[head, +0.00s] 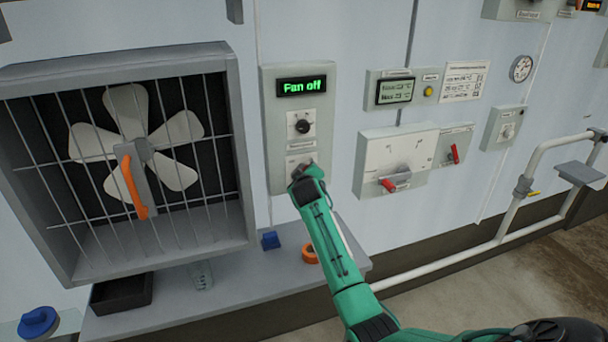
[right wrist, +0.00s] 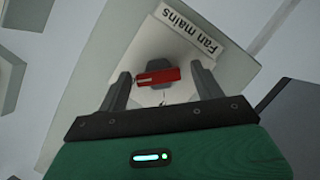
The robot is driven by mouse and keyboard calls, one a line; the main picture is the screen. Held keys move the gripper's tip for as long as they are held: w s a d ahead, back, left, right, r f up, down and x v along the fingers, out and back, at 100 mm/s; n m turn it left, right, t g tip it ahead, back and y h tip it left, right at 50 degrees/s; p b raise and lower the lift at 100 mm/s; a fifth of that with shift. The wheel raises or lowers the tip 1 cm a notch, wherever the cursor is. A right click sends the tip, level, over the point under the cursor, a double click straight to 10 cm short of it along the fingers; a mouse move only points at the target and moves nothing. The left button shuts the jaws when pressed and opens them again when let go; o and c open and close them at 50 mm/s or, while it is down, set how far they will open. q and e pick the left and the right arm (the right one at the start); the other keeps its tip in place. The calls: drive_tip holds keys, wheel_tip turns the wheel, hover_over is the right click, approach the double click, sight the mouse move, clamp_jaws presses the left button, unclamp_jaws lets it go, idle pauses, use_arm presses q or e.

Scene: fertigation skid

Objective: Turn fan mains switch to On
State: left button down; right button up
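The fan control panel (head: 270,130) is on the wall right of the fan, and its display (head: 302,86) reads "Fan off". The fan mains switch shows in the right wrist view as a red handle (right wrist: 160,76) on a grey plate (right wrist: 180,45) labelled "Fan mains". My right gripper (head: 300,170) is at the panel's lower part and mostly hides the switch in the head view. In the right wrist view its two fingers (right wrist: 160,82) stand apart on either side of the red handle, with visible gaps. My left gripper is not in view.
A black knob (head: 303,127) sits just above my right gripper. The caged fan (head: 145,150) with an orange handle (head: 131,185) juts out at left. Red-handled switches (head: 390,185) are on boxes at right. A shelf (head: 230,280) below holds a blue block (head: 270,240) and orange ring (head: 310,253).

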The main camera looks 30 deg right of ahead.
drive_tip(key=shift+r, duration=0.1)
drive_tip(key=b+v, duration=0.2)
drive_tip(key=v, duration=1.1)
drive_tip(key=shift+s+b, duration=0.35)
drive_tip(key=shift+a, duration=0.1)
